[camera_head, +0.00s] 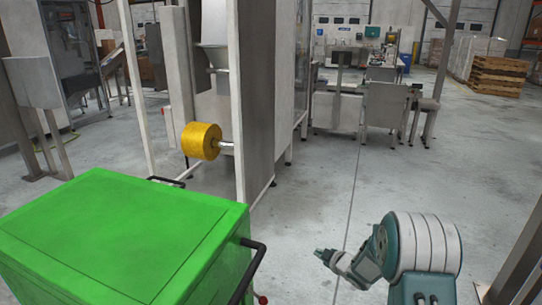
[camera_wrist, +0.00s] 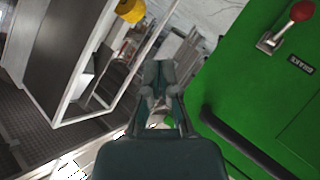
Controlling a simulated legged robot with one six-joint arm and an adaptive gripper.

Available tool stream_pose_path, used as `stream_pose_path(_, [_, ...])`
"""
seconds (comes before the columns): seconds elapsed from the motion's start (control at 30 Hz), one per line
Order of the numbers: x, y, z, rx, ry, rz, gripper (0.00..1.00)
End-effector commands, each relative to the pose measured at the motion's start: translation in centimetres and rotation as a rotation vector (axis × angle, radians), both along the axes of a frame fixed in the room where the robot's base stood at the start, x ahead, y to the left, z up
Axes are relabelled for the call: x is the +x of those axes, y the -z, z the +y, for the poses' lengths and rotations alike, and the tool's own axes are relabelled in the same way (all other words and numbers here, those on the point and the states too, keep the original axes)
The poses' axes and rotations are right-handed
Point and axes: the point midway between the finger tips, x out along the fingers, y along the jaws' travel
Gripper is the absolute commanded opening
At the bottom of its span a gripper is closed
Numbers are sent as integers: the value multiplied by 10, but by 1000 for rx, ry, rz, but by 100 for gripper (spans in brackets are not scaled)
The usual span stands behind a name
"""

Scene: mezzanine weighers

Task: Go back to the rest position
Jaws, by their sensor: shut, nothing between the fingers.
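My gripper (camera_head: 322,254) shows in the head view at the lower right, at the end of my teal and white arm. It points left, over open floor, to the right of the green box. In the wrist view my gripper (camera_wrist: 159,66) is in the middle with its fingers together. It is shut and holds nothing. It looks apart from everything around it.
A green box (camera_head: 110,235) with black handles fills the lower left; its side, with a red-knobbed lever (camera_wrist: 285,30), shows close in the wrist view. A yellow roll (camera_head: 200,141) juts from a grey machine. Wooden pallets (camera_head: 498,75) stand far right. Floor (camera_head: 310,190) between is clear.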

Motion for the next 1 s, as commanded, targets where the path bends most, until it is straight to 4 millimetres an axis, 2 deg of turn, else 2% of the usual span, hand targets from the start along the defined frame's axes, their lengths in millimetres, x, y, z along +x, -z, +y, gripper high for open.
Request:
stream_pose_path(0.03, [0, -23, -5, -16, 48, 3, 0])
stream_pose_path(0.27, [-22, -102, -26, -48, 275, 64, 0])
stream_pose_path(0.47, [-63, -160, -39, -32, 463, 133, 0])
stream_pose_path(0.7, [-134, -211, -45, 35, 662, 238, 0])
stream_pose_path(0.87, [-190, -233, -43, 101, 772, 325, 0])
stream_pose_path(1.0, [-243, -244, -36, 168, 849, 411, 0])
